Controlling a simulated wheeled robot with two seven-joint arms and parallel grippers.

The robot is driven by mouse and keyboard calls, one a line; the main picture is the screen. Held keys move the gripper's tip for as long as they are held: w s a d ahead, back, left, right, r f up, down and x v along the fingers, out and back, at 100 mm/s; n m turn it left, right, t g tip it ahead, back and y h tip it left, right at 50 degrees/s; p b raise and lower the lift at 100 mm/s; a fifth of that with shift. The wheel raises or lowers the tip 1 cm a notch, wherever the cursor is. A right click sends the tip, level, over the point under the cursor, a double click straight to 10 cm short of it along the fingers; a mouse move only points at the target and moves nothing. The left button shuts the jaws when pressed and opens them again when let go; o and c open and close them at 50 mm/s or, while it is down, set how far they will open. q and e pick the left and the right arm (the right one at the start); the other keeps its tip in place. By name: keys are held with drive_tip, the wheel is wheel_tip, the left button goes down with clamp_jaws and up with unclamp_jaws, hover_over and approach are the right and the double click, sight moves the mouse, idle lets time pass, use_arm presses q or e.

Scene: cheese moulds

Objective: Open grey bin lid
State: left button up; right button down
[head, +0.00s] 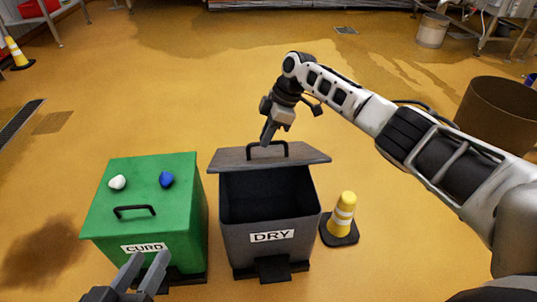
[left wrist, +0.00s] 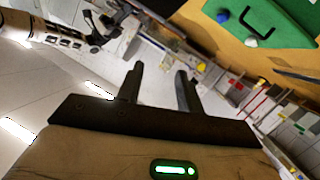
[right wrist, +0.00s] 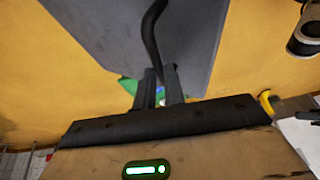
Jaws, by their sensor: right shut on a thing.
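The grey bin (head: 270,236) labelled DRY stands in the middle of the head view. Its grey lid (head: 228,159) is raised and tilted up at the back, with the dark inside of the bin showing. My right gripper (head: 267,141) is shut on the lid's black handle (head: 280,146). In the right wrist view the handle (right wrist: 152,35) runs down between the fingers (right wrist: 160,90), with the grey lid (right wrist: 195,40) behind it. My left gripper (head: 143,268) is open and empty, low in front of the green bin; its fingers (left wrist: 160,88) stand apart in the left wrist view.
A green bin (head: 190,215) labelled CURD stands left of the grey bin, closed, with a white lump (head: 117,182) and a blue lump (head: 166,179) on its lid. A yellow cone (head: 343,215) stands close on the right. The floor behind is clear.

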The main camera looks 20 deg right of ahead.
drive_tip(key=shift+w+d+r, duration=0.15)
drive_tip(key=shift+w+d, duration=0.1)
drive_tip(key=shift+w, duration=0.4)
drive_tip(key=shift+w+d+r, duration=0.1)
use_arm(q)
drive_tip(key=shift+d+r+t, duration=0.1)
drive_tip(key=shift+r+t, duration=0.2)
drive_tip(key=shift+r, duration=0.2)
drive_tip(key=shift+w, duration=0.1)
use_arm(e)
drive_tip(key=c, duration=1.5)
unclamp_jaws()
drive_tip(key=shift+f, duration=0.25)
drive_tip(key=shift+c, duration=0.2)
drive_tip(key=shift+o, duration=0.3)
drive_tip(key=shift+w, duration=0.15)
use_arm(q)
drive_tip(key=shift+w+f, duration=0.15)
use_arm(e)
drive_tip(key=shift+r, duration=0.2)
